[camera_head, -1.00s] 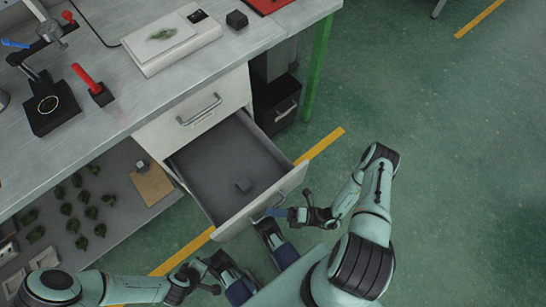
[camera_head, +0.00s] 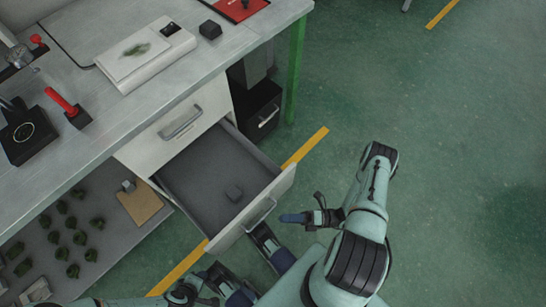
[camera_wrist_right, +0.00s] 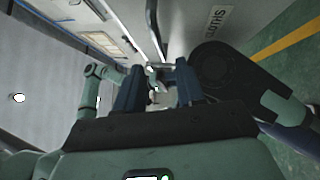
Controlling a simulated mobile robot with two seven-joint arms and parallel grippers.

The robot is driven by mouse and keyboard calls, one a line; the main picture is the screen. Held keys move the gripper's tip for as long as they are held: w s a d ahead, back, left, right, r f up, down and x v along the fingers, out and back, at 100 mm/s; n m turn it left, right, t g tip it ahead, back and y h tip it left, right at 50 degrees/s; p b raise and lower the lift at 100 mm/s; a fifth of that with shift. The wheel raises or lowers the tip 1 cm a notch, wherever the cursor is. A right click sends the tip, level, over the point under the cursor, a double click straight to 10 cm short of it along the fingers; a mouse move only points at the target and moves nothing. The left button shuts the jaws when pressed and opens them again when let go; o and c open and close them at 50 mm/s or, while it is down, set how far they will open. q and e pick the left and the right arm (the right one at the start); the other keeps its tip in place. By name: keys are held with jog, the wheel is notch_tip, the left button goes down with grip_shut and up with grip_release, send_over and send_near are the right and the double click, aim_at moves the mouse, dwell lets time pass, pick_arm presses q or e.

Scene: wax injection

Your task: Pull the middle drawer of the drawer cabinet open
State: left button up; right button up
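The drawer cabinet (camera_head: 150,150) stands under the table, with its top drawer (camera_head: 185,120) shut.
The table (camera_head: 110,120) carries a white flat device (camera_head: 145,55), a black block (camera_head: 210,29) and a red-handled tool (camera_head: 70,108). A lower shelf (camera_head: 110,230) holds several dark green pieces. A black box (camera_head: 262,110) stands behind the open drawer. Green floor is free to the right.

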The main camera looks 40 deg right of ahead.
jog(key=shift+v, duration=2.8)
